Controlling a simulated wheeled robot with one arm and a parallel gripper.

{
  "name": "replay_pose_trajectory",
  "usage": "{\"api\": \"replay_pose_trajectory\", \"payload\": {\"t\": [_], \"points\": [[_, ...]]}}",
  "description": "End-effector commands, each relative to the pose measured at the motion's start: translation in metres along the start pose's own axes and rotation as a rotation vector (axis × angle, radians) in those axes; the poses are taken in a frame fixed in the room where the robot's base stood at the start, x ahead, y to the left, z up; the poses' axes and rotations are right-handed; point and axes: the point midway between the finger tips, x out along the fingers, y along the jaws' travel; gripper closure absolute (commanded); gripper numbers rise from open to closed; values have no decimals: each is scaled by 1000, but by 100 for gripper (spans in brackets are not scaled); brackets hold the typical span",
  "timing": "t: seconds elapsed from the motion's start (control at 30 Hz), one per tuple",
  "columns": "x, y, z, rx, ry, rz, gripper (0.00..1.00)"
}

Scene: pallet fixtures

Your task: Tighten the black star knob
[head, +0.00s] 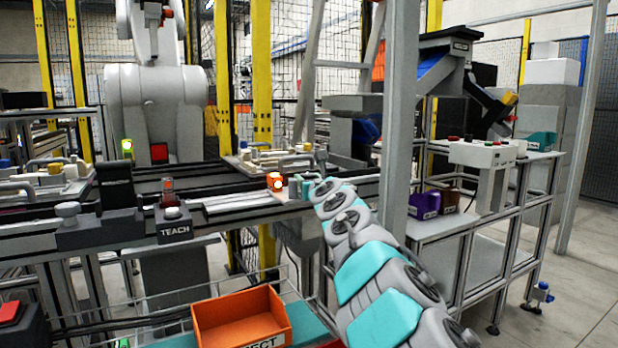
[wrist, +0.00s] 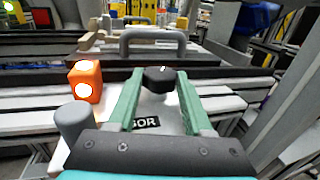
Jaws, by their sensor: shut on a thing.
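The black star knob (wrist: 158,80) sits between the two green fingertips of my gripper (wrist: 160,77) in the wrist view. It is on a pale bracket (wrist: 172,120) with a partly hidden label ending in "SOR". My gripper is shut on the knob. In the head view my gripper (head: 307,186) is at the near edge of the conveyor, and the knob cannot be made out there. An orange sensor block (wrist: 86,80) with a bright lit face stands just left of the fingers; it also shows in the head view (head: 275,182).
A pallet with a grey handle (wrist: 152,38) lies just beyond the knob. A grey upright post (head: 397,110) stands close right of my arm. An orange bin (head: 240,318) is below the conveyor. A TEACH box (head: 174,229) is at the left.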

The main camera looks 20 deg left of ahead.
Motion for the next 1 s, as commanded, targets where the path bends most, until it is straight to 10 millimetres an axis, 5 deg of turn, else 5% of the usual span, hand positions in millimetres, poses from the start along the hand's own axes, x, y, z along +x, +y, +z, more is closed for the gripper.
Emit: {"api": "replay_pose_trajectory", "payload": {"t": [0.27,0.3,0.57,1.0], "points": [[0,0,0,1,-1,0,100],[0,0,0,1,-1,0,48],[0,0,0,0,-1,0,19],[0,1,-1,0,-1,5,19]]}}
